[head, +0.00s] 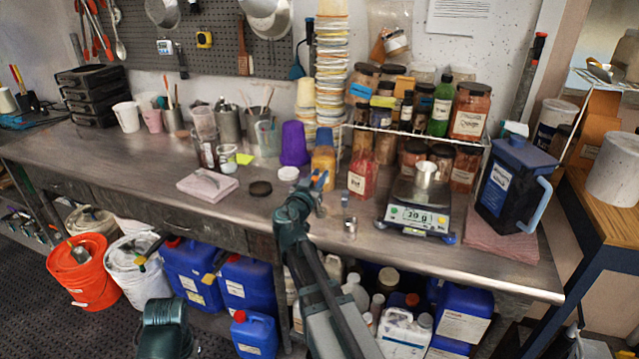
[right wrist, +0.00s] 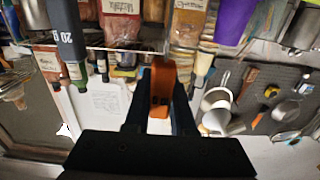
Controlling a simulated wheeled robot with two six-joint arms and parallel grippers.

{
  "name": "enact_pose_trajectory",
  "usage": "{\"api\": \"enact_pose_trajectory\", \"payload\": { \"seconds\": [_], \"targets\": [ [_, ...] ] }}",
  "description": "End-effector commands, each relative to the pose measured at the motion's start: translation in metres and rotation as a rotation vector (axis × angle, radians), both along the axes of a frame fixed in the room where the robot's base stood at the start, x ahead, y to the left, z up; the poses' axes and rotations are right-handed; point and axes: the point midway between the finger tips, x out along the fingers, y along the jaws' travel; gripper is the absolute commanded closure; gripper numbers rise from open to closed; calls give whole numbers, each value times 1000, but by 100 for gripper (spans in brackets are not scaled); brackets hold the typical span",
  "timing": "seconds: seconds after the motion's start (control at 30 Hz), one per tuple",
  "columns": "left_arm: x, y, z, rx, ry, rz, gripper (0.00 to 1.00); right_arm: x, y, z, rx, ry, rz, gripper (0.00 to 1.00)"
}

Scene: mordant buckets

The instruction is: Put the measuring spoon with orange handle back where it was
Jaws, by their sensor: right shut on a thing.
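My right gripper (head: 319,182) is over the worktop near its middle, in front of the back jars. It is shut on the orange handle of the measuring spoon (right wrist: 160,88), which shows between the two fingers in the right wrist view. In the head view only a small orange part of the spoon (head: 323,176) shows at the fingertips. I cannot make out the spoon's bowl. My left gripper is not in view.
A scale (head: 420,218) with a metal cup (head: 426,172) stands to the right, beside a dark blue jug (head: 505,185). The front left worktop is clear.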

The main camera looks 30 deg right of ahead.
Motion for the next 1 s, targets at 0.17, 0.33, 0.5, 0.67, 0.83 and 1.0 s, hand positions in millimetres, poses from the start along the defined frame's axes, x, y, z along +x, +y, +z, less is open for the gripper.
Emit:
{"api": "enact_pose_trajectory", "payload": {
  "seconds": [0.17,0.33,0.5,0.67,0.83,1.0],
  "targets": [
    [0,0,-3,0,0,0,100,21,-7,-3,0,0,-1,100],
    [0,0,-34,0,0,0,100,17,-8,-33,0,0,-2,100],
    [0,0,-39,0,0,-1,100,16,-9,-39,0,0,-2,100],
    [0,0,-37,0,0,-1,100,16,-9,-37,0,0,-2,100],
    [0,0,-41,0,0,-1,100,16,-9,-41,0,0,-2,100],
    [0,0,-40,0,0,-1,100,16,-9,-40,0,0,-2,52]
  ]
}}
